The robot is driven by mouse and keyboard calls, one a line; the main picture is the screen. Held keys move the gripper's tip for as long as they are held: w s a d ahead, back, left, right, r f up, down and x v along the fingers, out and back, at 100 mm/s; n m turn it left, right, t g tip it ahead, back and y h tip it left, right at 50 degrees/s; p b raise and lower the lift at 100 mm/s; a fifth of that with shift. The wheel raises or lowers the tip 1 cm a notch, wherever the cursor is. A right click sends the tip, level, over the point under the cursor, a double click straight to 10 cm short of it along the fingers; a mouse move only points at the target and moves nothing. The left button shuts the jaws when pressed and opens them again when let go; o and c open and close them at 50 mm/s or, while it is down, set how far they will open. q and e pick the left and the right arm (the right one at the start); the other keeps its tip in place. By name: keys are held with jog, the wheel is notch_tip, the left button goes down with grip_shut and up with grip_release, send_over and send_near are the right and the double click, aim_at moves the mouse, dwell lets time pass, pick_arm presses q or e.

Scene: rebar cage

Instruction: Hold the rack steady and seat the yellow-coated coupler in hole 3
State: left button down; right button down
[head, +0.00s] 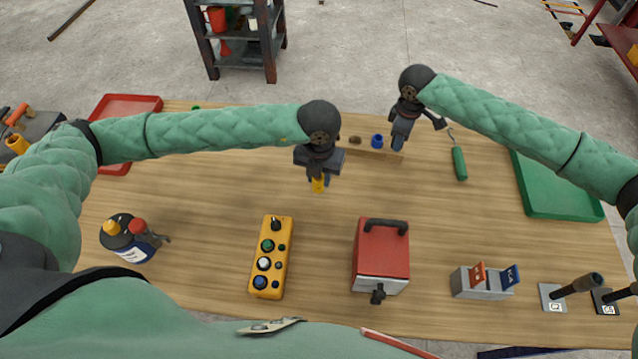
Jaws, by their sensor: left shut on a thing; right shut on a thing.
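My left gripper (318,178) is shut on the yellow-coated coupler (318,185) and holds it in front of and to the left of the rack. The gripper covers the coupler's upper part. The rack (374,153) is a small wooden block near the table's far edge. A blue piece (377,140) and a small brown piece (355,140) show at it. My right gripper (398,143) is shut on the rack's right end.
A green-handled tool (459,163) lies right of the rack, near a green tray (540,205). A yellow button box (270,258), red box (381,250) and grey card holder (483,285) stand nearer. The table's middle is clear.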

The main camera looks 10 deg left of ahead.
aim_at(319, 184)
pick_arm(q)
jog(key=shift+f, duration=1.9)
jog(key=c, duration=1.1)
grip_release()
jog(key=shift+f, duration=0.1)
